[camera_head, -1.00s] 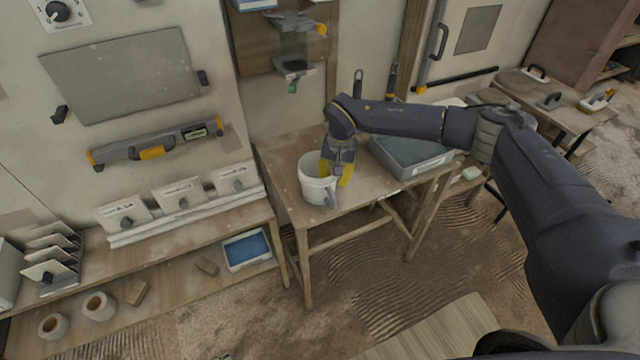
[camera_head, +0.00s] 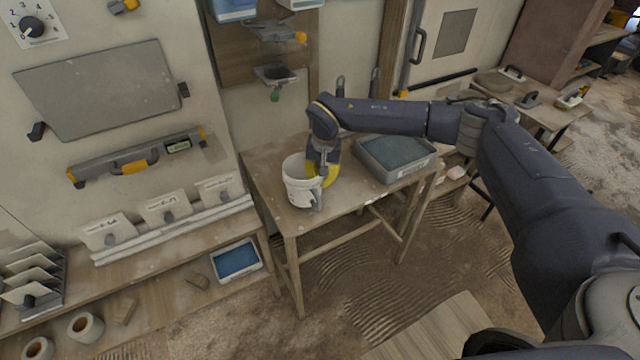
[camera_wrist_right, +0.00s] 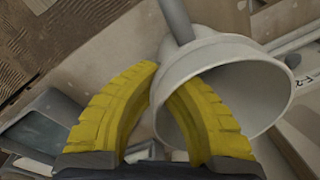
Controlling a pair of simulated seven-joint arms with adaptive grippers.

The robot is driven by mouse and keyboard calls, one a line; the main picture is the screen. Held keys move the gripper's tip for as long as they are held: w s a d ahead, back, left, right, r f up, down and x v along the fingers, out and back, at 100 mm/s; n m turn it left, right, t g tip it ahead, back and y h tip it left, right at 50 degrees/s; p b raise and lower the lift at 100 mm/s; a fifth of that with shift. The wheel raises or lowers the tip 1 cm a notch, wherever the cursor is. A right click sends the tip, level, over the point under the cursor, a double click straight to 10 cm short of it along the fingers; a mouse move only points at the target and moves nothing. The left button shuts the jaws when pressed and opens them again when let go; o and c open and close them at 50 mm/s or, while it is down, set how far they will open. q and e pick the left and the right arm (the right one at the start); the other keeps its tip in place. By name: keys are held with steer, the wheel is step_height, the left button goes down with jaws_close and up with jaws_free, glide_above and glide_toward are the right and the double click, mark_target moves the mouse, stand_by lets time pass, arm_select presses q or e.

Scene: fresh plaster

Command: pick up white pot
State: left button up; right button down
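The white pot (camera_head: 296,190) stands upright at the left front part of the wooden table (camera_head: 345,198). A grey handle (camera_wrist_right: 177,20) joins its side. In the right wrist view the white pot (camera_wrist_right: 190,62) shows its open mouth. My right gripper (camera_head: 321,176) is over the pot's right rim. My left gripper is not in view.
A grey tray (camera_head: 395,157) stands on the table right of the pot. A lower bench (camera_head: 150,238) with cards lies to the left. The table's front strip is clear.

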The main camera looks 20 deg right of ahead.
step_height(320, 180, up, 18)
steer(key=f, duration=0.1)
steer(key=s+a+n, duration=0.2)
steer(key=s+n, duration=0.3)
steer(key=s, duration=0.9)
steer(key=shift+s+f, duration=0.25)
steer(key=shift+s, duration=0.15)
